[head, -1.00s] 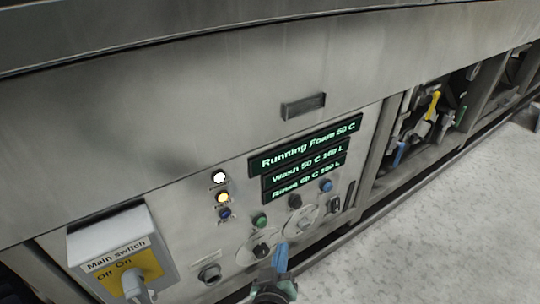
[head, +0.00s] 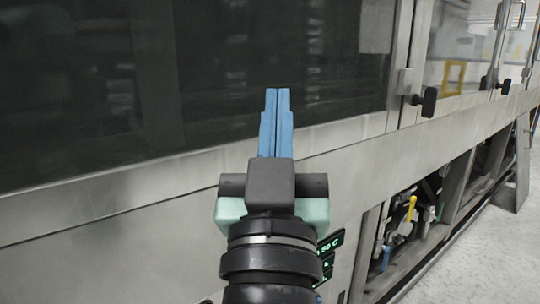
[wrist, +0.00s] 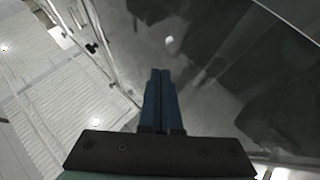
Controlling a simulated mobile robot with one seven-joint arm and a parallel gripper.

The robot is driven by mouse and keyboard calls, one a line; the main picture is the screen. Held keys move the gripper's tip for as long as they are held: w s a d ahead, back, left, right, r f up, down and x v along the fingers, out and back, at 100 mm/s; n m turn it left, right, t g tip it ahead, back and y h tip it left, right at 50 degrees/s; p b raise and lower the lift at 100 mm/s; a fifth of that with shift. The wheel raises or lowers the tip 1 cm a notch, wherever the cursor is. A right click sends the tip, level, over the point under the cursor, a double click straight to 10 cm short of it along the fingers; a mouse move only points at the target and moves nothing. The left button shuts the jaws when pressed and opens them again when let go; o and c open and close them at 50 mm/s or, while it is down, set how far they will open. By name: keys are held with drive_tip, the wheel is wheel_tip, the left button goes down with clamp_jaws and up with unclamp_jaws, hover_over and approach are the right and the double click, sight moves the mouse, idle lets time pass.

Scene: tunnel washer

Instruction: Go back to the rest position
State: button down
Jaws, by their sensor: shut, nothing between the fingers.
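My gripper (head: 277,92) is raised in the middle of the head view, with its blue fingers pointing up. The fingers are together with nothing between them. It stands in front of the washer's dark window (head: 200,80). In the wrist view the shut blue fingers (wrist: 160,72) show in front of dark glass. The control panel's green-lit display (head: 328,252) is mostly hidden behind my arm.
The steel washer front (head: 110,225) runs across the view. A black door handle (head: 425,102) sticks out to the right of my gripper. An open bay with pipes and a yellow lever (head: 411,208) is below it. Pale floor (head: 480,255) is clear at the lower right.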

drive_tip(key=s+r+t+y+p, duration=0.1)
drive_tip(key=s+r+t+p, duration=0.15)
drive_tip(key=s+r, duration=0.8)
wheel_tip(320, 180, up, 38)
drive_tip(key=w+p, duration=0.2)
drive_tip(key=p, duration=3.4)
drive_tip(key=shift+w+a+f, duration=0.2)
drive_tip(key=shift+a, duration=0.2)
